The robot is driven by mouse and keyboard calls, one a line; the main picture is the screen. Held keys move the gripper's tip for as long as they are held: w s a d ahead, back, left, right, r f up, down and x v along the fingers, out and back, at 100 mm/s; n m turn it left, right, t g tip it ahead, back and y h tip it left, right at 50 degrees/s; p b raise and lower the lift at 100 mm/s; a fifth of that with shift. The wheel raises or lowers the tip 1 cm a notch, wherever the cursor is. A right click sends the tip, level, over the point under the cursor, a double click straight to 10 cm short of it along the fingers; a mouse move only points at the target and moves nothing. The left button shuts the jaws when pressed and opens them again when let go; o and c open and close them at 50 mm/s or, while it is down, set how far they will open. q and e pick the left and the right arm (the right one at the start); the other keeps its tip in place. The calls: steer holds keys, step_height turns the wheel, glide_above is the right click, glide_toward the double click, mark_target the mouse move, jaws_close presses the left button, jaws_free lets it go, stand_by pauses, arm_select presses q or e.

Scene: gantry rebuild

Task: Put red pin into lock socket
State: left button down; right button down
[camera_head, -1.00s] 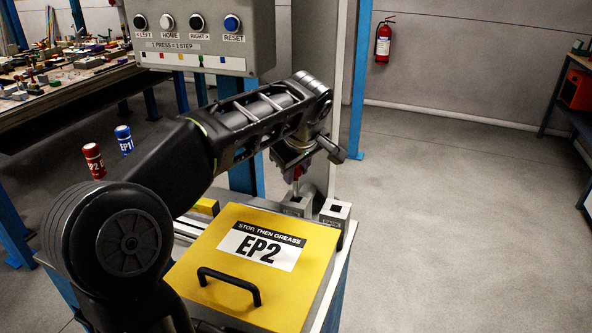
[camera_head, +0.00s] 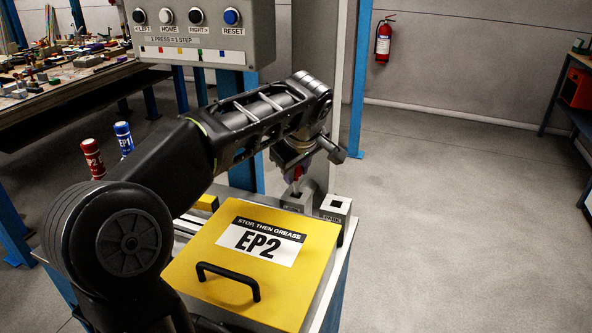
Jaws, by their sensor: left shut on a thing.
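The red pin (camera_head: 298,173) shows as a small red piece with a pale shaft under it. My left gripper (camera_head: 297,178) is shut on it, and the pin hangs about upright. The pin's lower end is at the top of the lock socket (camera_head: 291,206), a grey block on the left of a pair. I cannot tell whether the tip is inside the hole or just above it. The park socket (camera_head: 335,206), with a dark square hole, stands to its right and looks empty. The fingers are small and partly hidden by the wrist. My right gripper is not in view.
A yellow EP2 cover (camera_head: 212,262) with a black handle lies in front of the sockets. A grey post stands behind them. A button panel (camera_head: 190,40) is above left. Red (camera_head: 92,160) and blue (camera_head: 123,138) labelled cylinders stand at left. The floor at right is clear.

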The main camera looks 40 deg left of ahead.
arm_select(q)
steer(key=shift+f+b, duration=0.55)
steer(key=shift+f, duration=0.15)
steer(key=shift+c, duration=2.4)
jaws_free()
steer(key=shift+r+p, duration=2.95)
steer(key=shift+r, duration=1.05)
